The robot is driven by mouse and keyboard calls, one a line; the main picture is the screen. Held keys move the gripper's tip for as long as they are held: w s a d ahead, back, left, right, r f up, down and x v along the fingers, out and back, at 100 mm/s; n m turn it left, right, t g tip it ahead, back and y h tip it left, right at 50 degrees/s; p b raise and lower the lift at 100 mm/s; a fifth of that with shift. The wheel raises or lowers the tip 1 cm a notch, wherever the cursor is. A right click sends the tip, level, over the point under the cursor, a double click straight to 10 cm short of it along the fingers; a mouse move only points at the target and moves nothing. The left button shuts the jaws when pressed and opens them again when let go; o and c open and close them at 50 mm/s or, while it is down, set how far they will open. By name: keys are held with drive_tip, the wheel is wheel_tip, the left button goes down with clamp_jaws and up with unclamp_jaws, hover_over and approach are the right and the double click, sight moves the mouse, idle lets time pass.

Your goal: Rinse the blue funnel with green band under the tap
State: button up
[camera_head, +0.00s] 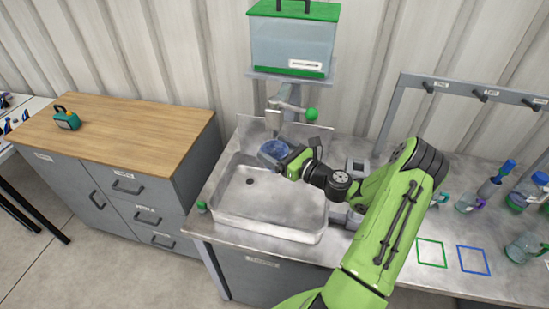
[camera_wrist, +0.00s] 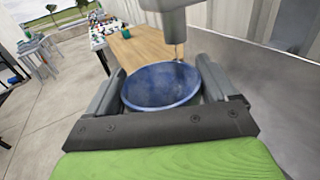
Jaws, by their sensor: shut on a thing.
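The blue funnel (camera_head: 271,150) is over the back of the sink, below the tap (camera_head: 284,104). In the wrist view I look into the wide, open blue mouth of the funnel (camera_wrist: 160,86). Its lower part is hidden and I cannot make out a green band. My gripper (camera_head: 283,158) is shut on the funnel, with one finger on each side in the wrist view (camera_wrist: 160,76). The tap also shows in the wrist view (camera_wrist: 172,18), just past the funnel's far rim.
The sink (camera_head: 262,205) is an empty metal basin. A green-lidded water tank (camera_head: 290,48) stands above the tap. A hook rack (camera_head: 465,88), bottles (camera_head: 529,190) and green and blue outlined squares (camera_head: 431,253) are at right. A wooden-topped cabinet (camera_head: 120,135) stands left.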

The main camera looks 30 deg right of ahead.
drive_tip(key=shift+s+d+p, duration=0.1)
drive_tip(key=shift+d+p, duration=0.2)
drive_tip(key=shift+d, duration=0.3)
drive_tip(key=s+a, duration=0.1)
drive_tip(key=s, duration=0.7)
drive_tip(key=shift+a, duration=0.25)
idle(1.0)
drive_tip(key=s+r+p, duration=0.3)
drive_tip(key=s+r, duration=0.1)
drive_tip(key=shift+s+a, duration=0.4)
drive_tip(key=shift+a, duration=0.05)
idle(0.5)
